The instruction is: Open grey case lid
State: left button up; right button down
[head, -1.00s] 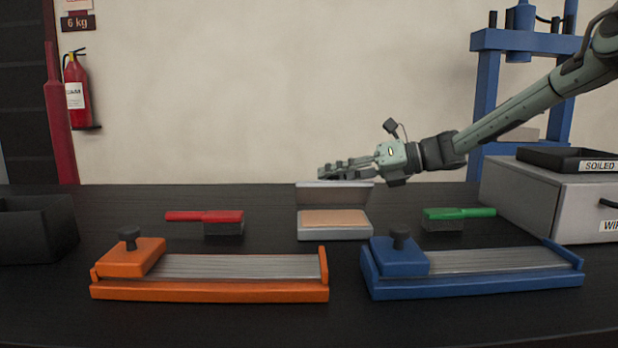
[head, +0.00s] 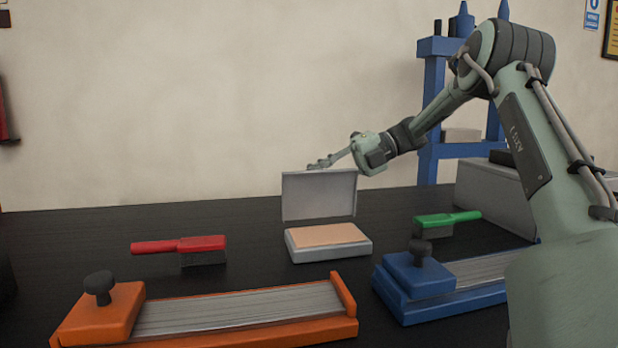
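The grey case (head: 330,253) sits on the black table in the middle of the head view, with a flat tan block (head: 325,235) in its base. Its grey lid (head: 319,196) stands up, near upright, at the back of the base. My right gripper (head: 322,163) is just above and behind the lid's top edge, pointing left. I cannot tell whether it touches the lid, and its finger opening is too small and edge-on to judge. My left gripper is not in view.
A red-handled brush (head: 180,245) lies left of the case and a green-handled brush (head: 446,220) right of it. An orange fixture (head: 240,318) and a blue fixture (head: 420,285) stand in front. A grey cabinet (head: 490,192) and blue press (head: 432,110) are behind my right arm.

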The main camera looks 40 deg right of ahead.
jog(key=shift+w+d, duration=0.15)
dwell(0.4)
jog(key=c, duration=1.3)
grip_release()
jog(key=shift+c, duration=0.2)
jog(key=v, duration=1.2)
jog(key=shift+w+f, duration=0.1)
jog(key=shift+c, duration=0.5)
